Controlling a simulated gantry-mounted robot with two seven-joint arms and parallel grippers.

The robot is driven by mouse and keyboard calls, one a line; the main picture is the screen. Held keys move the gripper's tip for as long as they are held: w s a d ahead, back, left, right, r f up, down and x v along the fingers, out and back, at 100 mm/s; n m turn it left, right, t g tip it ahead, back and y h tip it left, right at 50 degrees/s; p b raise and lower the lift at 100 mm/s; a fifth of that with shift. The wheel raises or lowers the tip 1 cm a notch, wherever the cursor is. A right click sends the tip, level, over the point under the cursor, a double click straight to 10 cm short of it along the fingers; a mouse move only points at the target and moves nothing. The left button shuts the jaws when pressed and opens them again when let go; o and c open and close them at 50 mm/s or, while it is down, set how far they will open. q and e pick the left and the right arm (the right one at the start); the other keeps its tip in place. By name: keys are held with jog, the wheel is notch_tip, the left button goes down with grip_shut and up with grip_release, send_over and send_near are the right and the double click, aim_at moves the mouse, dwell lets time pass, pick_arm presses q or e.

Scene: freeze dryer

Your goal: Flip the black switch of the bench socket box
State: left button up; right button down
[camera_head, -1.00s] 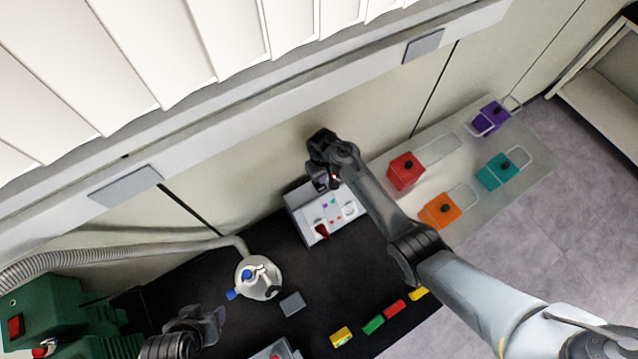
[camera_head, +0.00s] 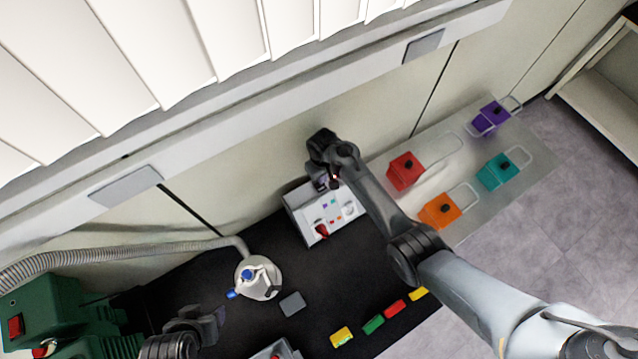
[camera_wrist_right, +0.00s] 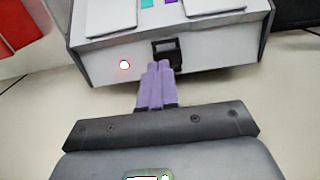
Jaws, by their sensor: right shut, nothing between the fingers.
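The bench socket box (camera_head: 303,208) is a white-grey box on the black bench mat, below my right gripper in the head view. In the head view the right gripper (camera_head: 326,182) is at the box's wall side. My left gripper (camera_head: 212,322) is dark and blurred at the lower left.
A round flask (camera_head: 258,284) and a grey block (camera_head: 292,304) stand left of the box. Several coloured blocks (camera_head: 373,325) lie along the front. Red (camera_head: 404,172), orange (camera_head: 440,211), teal and purple items lie on a pale surface at right. The wall is close behind.

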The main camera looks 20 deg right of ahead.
jog(key=shift+f+b, duration=0.65)
jog(key=shift+f, duration=0.25)
dwell(0.8)
jog(key=shift+r, duration=0.1)
notch_tip(320, 180, up, 7)
jog(key=p, duration=0.7)
jog(key=shift+p, duration=0.35)
